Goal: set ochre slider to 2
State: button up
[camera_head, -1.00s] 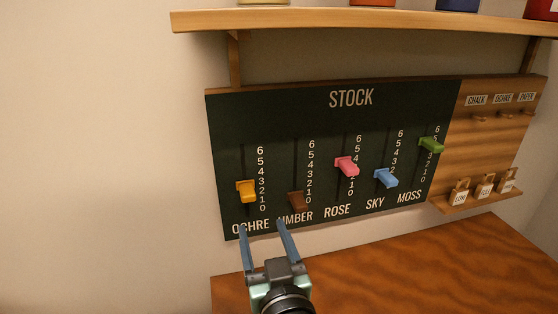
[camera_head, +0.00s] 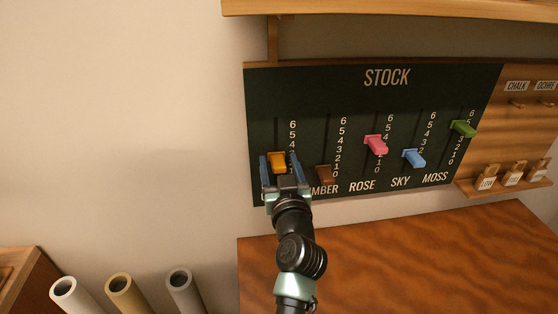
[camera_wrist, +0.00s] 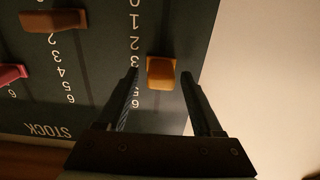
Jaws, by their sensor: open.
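The ochre slider (camera_head: 278,161) is an orange knob at the left end of the dark STOCK board (camera_head: 330,90). Its scale runs 0 to 6, and the gripper hides its lower digits in the head view. My gripper (camera_head: 279,160) is open, with one finger on each side of the slider. In the wrist view the gripper (camera_wrist: 158,78) shows gaps between both fingers and the knob; contact is not visible.
Brown umber (camera_head: 326,174), pink rose (camera_head: 376,144), blue sky (camera_head: 414,158) and green moss (camera_head: 463,129) sliders stand to the right. A shelf (camera_head: 390,18) juts out above. A wooden table (camera_head: 400,260) lies below. Rolled tubes (camera_head: 125,290) stand at lower left.

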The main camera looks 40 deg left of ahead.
jog(key=shift+w+a, duration=0.1)
jog(key=shift+a, duration=0.05)
grip_shut()
dwell(0.4)
dwell(1.0)
